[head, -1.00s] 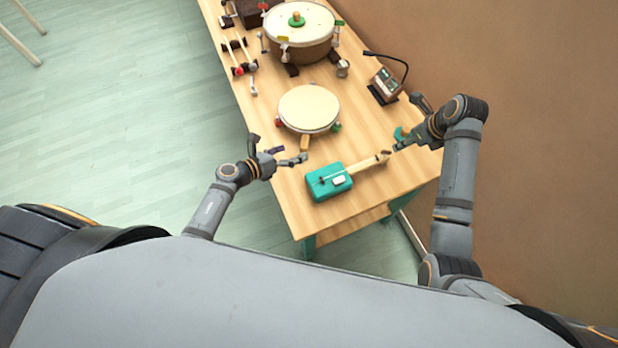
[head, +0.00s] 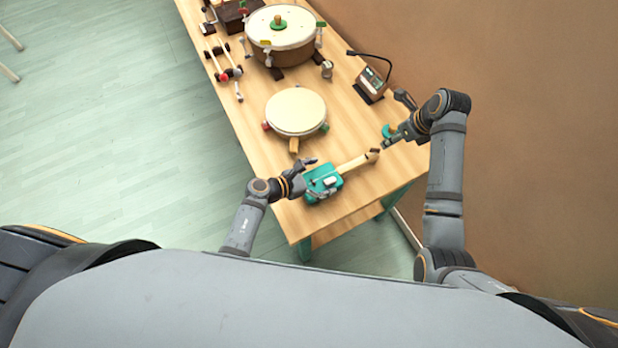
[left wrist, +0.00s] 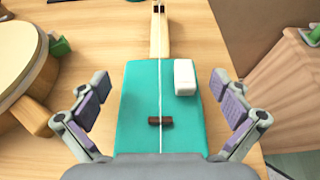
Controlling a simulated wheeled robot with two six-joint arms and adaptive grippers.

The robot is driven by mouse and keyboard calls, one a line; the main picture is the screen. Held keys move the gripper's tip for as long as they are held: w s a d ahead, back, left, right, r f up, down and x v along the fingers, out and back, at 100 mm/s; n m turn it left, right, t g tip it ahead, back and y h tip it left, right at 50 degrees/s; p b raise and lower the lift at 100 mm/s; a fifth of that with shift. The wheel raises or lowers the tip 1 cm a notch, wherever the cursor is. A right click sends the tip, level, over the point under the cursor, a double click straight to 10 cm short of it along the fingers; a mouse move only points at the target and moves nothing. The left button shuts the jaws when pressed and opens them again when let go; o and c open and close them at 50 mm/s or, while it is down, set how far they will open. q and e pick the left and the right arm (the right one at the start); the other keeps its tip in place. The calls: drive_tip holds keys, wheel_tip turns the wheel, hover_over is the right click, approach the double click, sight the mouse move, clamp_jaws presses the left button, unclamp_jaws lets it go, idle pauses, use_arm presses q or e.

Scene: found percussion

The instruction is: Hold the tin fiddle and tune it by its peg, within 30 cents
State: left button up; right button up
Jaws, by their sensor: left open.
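The tin fiddle has a teal box body (head: 323,183), a pale wooden neck (head: 357,163) and a dark peg area at the far end. In the left wrist view the body (left wrist: 140,100) carries a white block (left wrist: 185,77), a dark bridge (left wrist: 160,121) and one string. My left gripper (head: 308,179) is open at the near end of the body. Its two padded fingers stand on either side, with visible gaps in the left wrist view. My right gripper (head: 389,141) is just beyond the neck's far end. Its jaw state is unclear.
A round pale-topped drum (head: 296,111) stands on the table (head: 345,110) left of the neck. A larger brown drum (head: 283,48), a device with a bent stalk (head: 371,83) and several mallets (head: 226,70) lie further back. A small teal object (head: 388,130) is by my right gripper.

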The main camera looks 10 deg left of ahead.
sight(341, 172)
use_arm(q)
drive_tip(key=shift+x, duration=1.05)
drive_tip(key=shift+c, duration=0.4)
drive_tip(key=c, duration=1.1)
